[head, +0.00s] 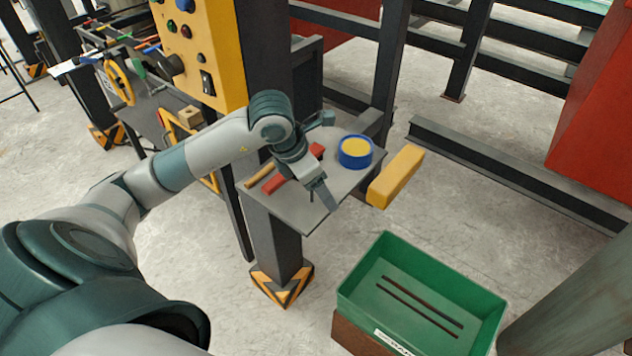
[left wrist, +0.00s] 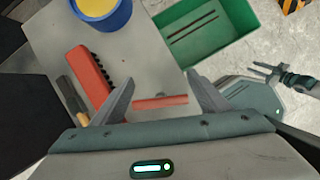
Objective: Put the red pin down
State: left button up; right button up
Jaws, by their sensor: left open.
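The red pin (left wrist: 160,102) shows in the left wrist view as a thin red bar. It appears to lie on the grey shelf plate (left wrist: 150,60), near the plate's edge. My left gripper (left wrist: 161,80) is open, with one finger on each side of the pin and gaps showing between them. In the head view my left gripper (head: 322,165) is over the plate (head: 288,214), and the pin cannot be made out behind it. My right gripper (left wrist: 266,72) shows small at the right of the left wrist view; its opening is unclear. It is outside the head view.
A red-handled brush (left wrist: 88,75) and a wooden-handled tool (left wrist: 72,98) lie on the plate beside my left gripper. A green bin (head: 370,258) holding dark rods stands below. Dark posts surround the shelf.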

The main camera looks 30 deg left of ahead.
pick_arm(q)
jog(key=shift+r, duration=0.1)
jog(key=shift+r, duration=0.1)
jog(key=shift+s+a+r, duration=0.1)
jog(key=shift+r, duration=0.25)
jog(key=b+v, duration=0.1)
jog(key=v, duration=1)
jog(key=shift+b, duration=0.45)
pick_arm(e)
jog(key=shift+w+d+f, duration=0.15)
jog(key=shift+w+f, duration=0.1)
jog(key=shift+w, duration=0.15)
